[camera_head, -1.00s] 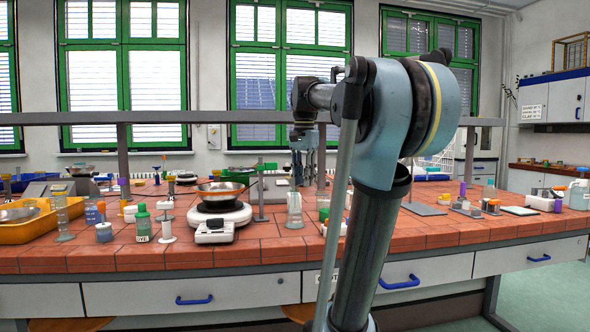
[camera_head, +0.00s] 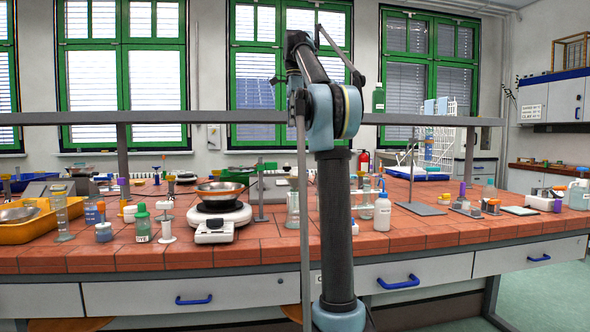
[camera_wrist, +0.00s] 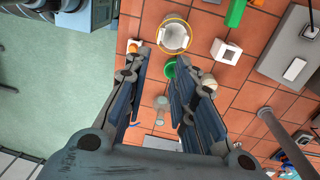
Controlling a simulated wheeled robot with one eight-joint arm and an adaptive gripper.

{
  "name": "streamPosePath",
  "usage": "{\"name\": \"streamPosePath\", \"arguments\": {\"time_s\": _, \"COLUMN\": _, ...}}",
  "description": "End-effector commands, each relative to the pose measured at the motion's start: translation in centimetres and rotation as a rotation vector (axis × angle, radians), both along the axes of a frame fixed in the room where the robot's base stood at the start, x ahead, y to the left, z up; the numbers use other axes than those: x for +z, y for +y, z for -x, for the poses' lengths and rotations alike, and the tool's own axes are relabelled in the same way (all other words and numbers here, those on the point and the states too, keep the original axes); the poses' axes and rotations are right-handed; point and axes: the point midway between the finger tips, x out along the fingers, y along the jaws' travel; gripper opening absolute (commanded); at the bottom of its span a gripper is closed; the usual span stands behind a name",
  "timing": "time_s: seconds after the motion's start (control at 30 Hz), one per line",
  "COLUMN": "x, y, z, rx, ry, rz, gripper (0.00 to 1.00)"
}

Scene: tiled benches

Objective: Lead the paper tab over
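I cannot make out a paper tab in either view. My gripper (camera_wrist: 163,66) is open in the wrist view, its two dark fingers apart with nothing held between them. It points down over the tiled bench. Between and beyond the fingertips are a green cup (camera_wrist: 170,68) and a clear round vessel with a yellow rim (camera_wrist: 174,36). A white block with a dark opening (camera_wrist: 226,51) stands to the right of the vessel. In the head view my arm hides part of the bench, and the gripper's fingers are not clear there.
A hotplate (camera_head: 220,215) with a metal bowl (camera_head: 221,190) stands left of my arm. A white bottle (camera_head: 382,212) stands right of it. A retort stand (camera_head: 412,178) is farther right. An overhead shelf (camera_head: 230,117) crosses the bench, with a green bottle (camera_head: 378,100) on it.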

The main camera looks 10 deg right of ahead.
Motion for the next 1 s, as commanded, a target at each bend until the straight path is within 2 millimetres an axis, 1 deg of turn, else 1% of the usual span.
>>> {"name": "streamPosePath", "arguments": {"time_s": 0.17, "x": -1.1, "y": 0.0, "z": 0.1, "rx": -0.002, "ry": 0.0, "rz": 0.0, "gripper": 0.24}}
{"name": "streamPosePath", "arguments": {"time_s": 0.27, "x": -2.3, "y": 0.0, "z": 0.2, "rx": -0.002, "ry": 0.0, "rz": 0.0, "gripper": 0.24}}
{"name": "streamPosePath", "arguments": {"time_s": 0.67, "x": -8.1, "y": 0.0, "z": 0.7, "rx": 0.0, "ry": 0.0, "rz": 0.0, "gripper": 0.24}}
{"name": "streamPosePath", "arguments": {"time_s": 1.0, "x": -13.5, "y": 0.0, "z": 1.2, "rx": 0.0, "ry": 0.0, "rz": 0.0, "gripper": 0.24}}
